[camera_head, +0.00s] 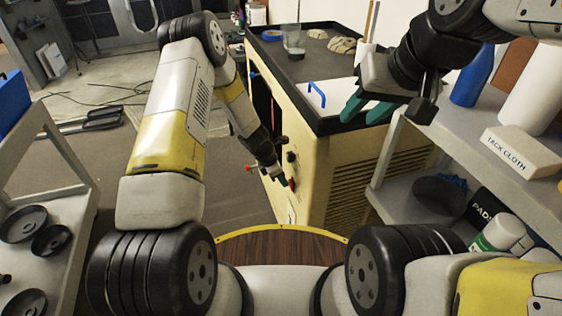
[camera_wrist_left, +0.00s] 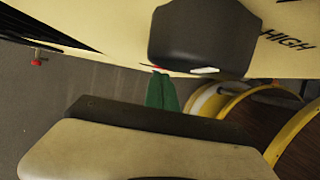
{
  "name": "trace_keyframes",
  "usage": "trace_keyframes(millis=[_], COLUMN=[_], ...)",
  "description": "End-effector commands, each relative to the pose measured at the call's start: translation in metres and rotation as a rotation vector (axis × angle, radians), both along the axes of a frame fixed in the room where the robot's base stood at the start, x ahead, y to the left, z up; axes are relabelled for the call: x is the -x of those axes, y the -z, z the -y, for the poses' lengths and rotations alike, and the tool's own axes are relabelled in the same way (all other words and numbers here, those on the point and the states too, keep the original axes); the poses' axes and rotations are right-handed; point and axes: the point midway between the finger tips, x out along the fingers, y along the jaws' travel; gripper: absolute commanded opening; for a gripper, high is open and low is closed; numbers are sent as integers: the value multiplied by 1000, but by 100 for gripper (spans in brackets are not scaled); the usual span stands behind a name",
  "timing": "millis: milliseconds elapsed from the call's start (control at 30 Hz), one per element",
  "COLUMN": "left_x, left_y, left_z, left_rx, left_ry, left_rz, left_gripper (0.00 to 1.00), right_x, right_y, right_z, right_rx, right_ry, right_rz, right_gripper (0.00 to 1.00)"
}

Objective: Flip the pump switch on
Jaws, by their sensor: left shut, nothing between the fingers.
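The cream cabinet (camera_head: 318,150) stands ahead, with small controls on its front. A red part (camera_head: 292,184) shows low on that front, beside my left gripper (camera_head: 277,172). I cannot tell for certain which control is the pump switch. In the left wrist view, the left gripper's green fingertips (camera_wrist_left: 160,91) are together and empty, just below the panel edge. A dark rounded knob-like block (camera_wrist_left: 205,38) with a white mark is close above them, beside the word HIGH. A sliver of red shows at its lower left. My right gripper (camera_head: 367,108) is open, by the cabinet top's right corner.
A red knob (camera_head: 249,168) juts out left of the left gripper. The cabinet's dark top tray (camera_head: 285,65) holds a glass (camera_head: 294,41) and a blue handle (camera_head: 317,93). A grey shelf (camera_head: 466,125) stands right, a cart (camera_head: 62,208) left.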

Motion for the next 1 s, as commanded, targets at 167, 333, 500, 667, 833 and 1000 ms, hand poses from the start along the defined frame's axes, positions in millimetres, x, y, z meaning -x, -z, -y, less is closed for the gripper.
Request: trace_keyframes(millis=[167, 333, 500, 667, 833, 1000], left_x=[-1, -2, -2, -2, -3, -2], left_y=[-1, -3, -3, -9, -17, -19], left_z=[3, 7, 8, 8, 8, 7], left_rx=[0, 1, 1, 1, 1, 0], left_ry=[3, 1, 1, 2, 1, 0], left_rz=[1, 1, 1, 1, 2, 0], left_gripper=[0, 0, 0, 0, 0, 0], right_x=[0, 0, 0, 0, 0, 0], right_y=[0, 0, 0, 0, 0, 0], right_z=[0, 0, 0, 0, 0, 0], right_rx=[0, 0, 0, 0, 0, 0], right_ry=[0, 0, 0, 0, 0, 0], right_rz=[0, 0, 0, 0, 0, 0], right_gripper=[36, 36, 36, 36, 36, 36])
